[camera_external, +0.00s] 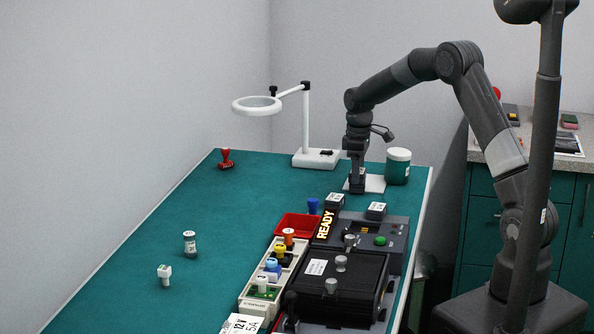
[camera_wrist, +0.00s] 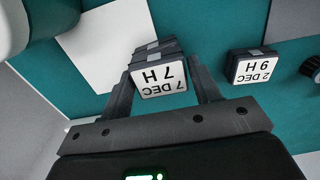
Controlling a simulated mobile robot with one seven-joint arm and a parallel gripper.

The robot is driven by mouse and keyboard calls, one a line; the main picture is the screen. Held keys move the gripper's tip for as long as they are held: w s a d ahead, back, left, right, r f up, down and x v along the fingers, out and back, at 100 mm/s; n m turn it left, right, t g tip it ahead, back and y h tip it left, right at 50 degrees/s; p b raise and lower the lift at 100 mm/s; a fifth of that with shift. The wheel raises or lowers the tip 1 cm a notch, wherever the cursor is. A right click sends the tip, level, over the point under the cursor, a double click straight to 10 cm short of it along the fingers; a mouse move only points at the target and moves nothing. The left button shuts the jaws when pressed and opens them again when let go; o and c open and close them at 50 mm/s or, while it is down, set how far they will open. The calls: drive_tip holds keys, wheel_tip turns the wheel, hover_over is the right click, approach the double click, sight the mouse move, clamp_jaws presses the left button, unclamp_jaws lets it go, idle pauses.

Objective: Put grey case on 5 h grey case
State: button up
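In the wrist view a dark grey case marked 7 DEC 7 H (camera_wrist: 163,80) sits between the two fingers of my gripper (camera_wrist: 163,88), with both fingers close against its sides. More dark layers show behind it, perhaps another case under it; no 5 H label is readable. A second grey case marked 2 DEC 9 H (camera_wrist: 254,66) lies on the green surface, apart from the gripper. In the external view my gripper (camera_external: 357,188) points down, low by a white pad (camera_external: 375,184). Two dark cases with white labels, one left (camera_external: 335,200) and one right (camera_external: 376,210), stand nearer.
A green canister (camera_external: 397,168) stands right of my gripper. A magnifier lamp (camera_external: 317,158) is behind it. A red tray (camera_external: 292,225), a blue stamp (camera_external: 313,206) and a device with a READY display (camera_external: 325,224) lie in front. The table's left side is mostly clear.

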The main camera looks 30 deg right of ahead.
drive_tip(key=shift+o, duration=1.4)
wheel_tip(320, 180, up, 11)
drive_tip(key=s+d+r+m+t, duration=0.1)
drive_tip(key=s+r+m, duration=0.1)
drive_tip(key=s+r, duration=0.6)
drive_tip(key=s+d+r+m+t, duration=0.1)
drive_tip(key=s+r+m+t, duration=0.1)
drive_tip(key=s, duration=0.9)
drive_tip(key=s+d+r+m+t, duration=0.1)
drive_tip(key=s+d+r+m, duration=0.15)
drive_tip(key=s, duration=0.85)
drive_tip(key=s+f+m+t, duration=0.1)
drive_tip(key=s+f, duration=0.3)
drive_tip(key=s, duration=0.5)
drive_tip(key=shift+f+m+t, duration=0.2)
drive_tip(key=shift+m+t, duration=0.1)
drive_tip(key=shift+m, duration=0.45)
